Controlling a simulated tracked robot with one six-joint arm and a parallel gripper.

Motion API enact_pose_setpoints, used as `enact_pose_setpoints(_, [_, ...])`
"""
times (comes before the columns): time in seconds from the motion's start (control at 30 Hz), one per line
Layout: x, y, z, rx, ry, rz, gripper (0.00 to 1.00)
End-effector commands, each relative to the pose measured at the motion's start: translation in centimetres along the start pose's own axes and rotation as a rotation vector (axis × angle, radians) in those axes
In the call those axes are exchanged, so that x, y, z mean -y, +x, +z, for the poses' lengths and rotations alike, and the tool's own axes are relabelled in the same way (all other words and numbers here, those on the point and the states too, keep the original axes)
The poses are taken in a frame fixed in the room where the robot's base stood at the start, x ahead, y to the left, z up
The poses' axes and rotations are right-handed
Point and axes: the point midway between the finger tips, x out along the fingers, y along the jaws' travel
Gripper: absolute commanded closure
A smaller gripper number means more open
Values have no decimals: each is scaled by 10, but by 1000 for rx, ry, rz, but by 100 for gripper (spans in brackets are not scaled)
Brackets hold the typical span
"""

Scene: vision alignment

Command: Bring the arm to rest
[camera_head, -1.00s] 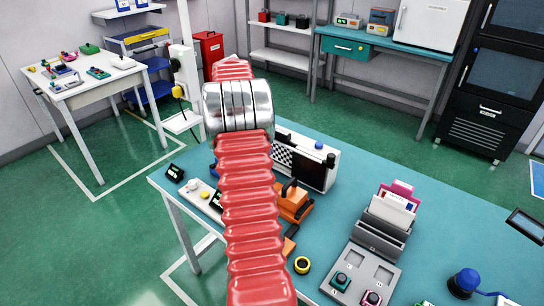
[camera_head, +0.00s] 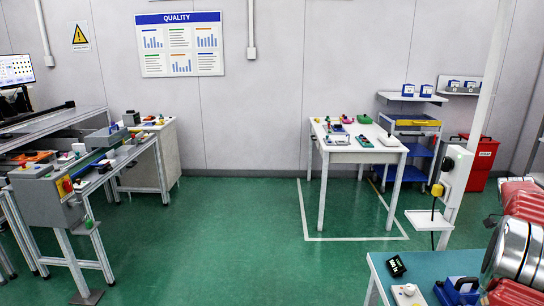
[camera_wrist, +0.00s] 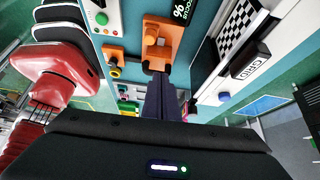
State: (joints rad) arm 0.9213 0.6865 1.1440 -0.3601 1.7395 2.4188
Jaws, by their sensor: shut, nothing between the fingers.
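My red ribbed arm with its silver ring shows at the right edge of the head view, beside the teal bench (camera_head: 405,268). My gripper is outside the head view. In the wrist view my gripper (camera_wrist: 158,72) points away from the camera as narrow dark fingers, closed together. An orange block-like fixture (camera_wrist: 155,40) shows beyond the fingertips. I see nothing held, and I cannot tell how far the tips are from the fixture.
A white table (camera_head: 355,155) with small parts stands mid-view. A conveyor station (camera_head: 60,200) is on the left. A post with a small shelf (camera_head: 430,219) and a red cabinet (camera_head: 480,160) stand right. Green floor (camera_head: 240,240) between is open. A checkered panel (camera_wrist: 240,30) lies beyond the gripper.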

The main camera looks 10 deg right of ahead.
Motion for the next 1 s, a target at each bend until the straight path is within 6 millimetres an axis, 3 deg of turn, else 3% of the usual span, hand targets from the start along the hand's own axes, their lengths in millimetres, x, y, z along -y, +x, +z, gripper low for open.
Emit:
enact_pose_setpoints(0.27, [6, 2, 12, 40, -276, -32, 100])
enact_pose_setpoints(0.57, [-7, 34, 34, 89, -749, -55, 100])
enact_pose_setpoints(0.77, [-35, 36, 42, 132, -1074, -114, 100])
enact_pose_setpoints(1.0, [-90, 22, 46, 167, -1478, -245, 100])
